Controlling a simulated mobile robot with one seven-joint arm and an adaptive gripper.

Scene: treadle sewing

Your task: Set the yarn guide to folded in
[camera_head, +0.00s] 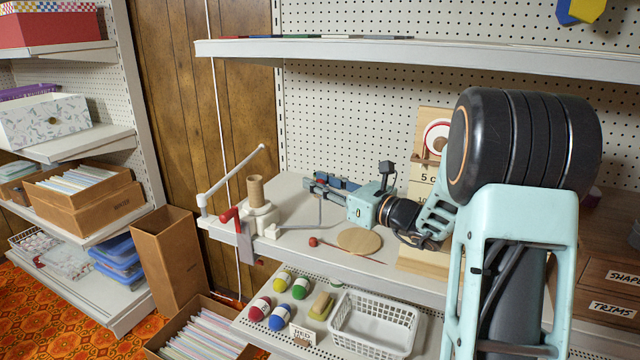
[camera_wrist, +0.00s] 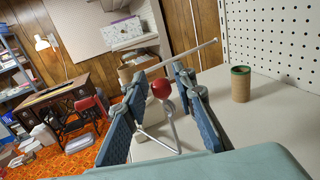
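A bent grey wire arm (camera_head: 319,212), which looks like the yarn guide, reaches right from the base and rises toward my gripper (camera_head: 315,185). Contact cannot be told.
A round tan disc (camera_head: 359,241) and a red-headed stick (camera_head: 313,242) lie on the shelf. A green-rimmed tube (camera_wrist: 241,84) stands right of my fingers in the wrist view. An upper shelf (camera_head: 420,52) overhangs. A white basket (camera_head: 373,323) and colored yarn balls sit below.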

